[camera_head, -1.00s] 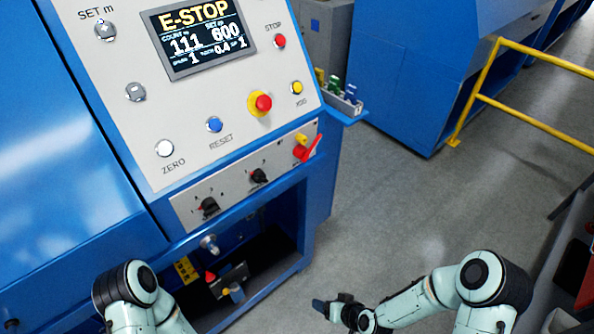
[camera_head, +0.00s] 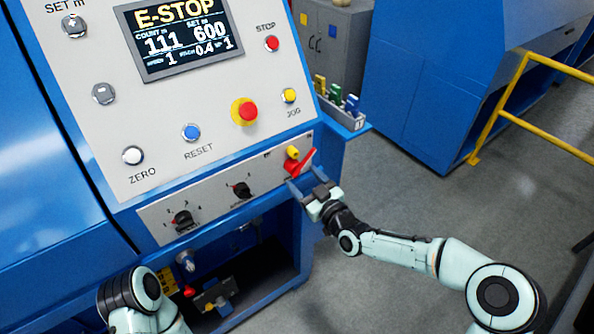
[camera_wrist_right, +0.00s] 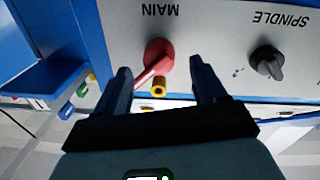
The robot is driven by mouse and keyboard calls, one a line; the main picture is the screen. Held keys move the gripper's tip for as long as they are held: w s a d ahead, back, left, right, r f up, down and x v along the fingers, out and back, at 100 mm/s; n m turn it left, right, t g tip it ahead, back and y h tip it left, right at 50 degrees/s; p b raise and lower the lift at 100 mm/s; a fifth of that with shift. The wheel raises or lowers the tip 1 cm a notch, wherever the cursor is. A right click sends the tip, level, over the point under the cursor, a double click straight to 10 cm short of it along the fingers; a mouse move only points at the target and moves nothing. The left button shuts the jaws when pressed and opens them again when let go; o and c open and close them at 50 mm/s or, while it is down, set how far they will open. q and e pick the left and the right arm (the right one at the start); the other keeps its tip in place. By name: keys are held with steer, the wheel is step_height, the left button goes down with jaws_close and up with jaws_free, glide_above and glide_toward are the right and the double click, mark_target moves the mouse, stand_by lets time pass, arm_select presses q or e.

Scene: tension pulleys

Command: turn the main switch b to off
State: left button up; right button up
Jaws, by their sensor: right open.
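The main switch (camera_head: 302,161) is a red rotary handle with a yellow piece beside it, at the right end of the lower grey panel. In the head view its handle slants up to the right. In the right wrist view the red switch (camera_wrist_right: 158,57) sits under the upside-down label MAIN, between and beyond the two fingers. My right gripper (camera_head: 303,184) is open and empty, just in front of and below the switch; its dark fingers also show in the right wrist view (camera_wrist_right: 160,84). I cannot tell whether a finger touches it. My left gripper is out of view.
A black spindle knob (camera_head: 242,190) and another black selector (camera_head: 183,220) lie left on the same panel. A red emergency stop button (camera_head: 247,112) sits above. A small bin (camera_head: 343,112) juts out at right. A yellow railing (camera_head: 500,112) stands farther right.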

mark_target(297, 170)
steer(key=shift+x, duration=2.05)
steer(key=shift+c, duration=0.3)
jaws_close()
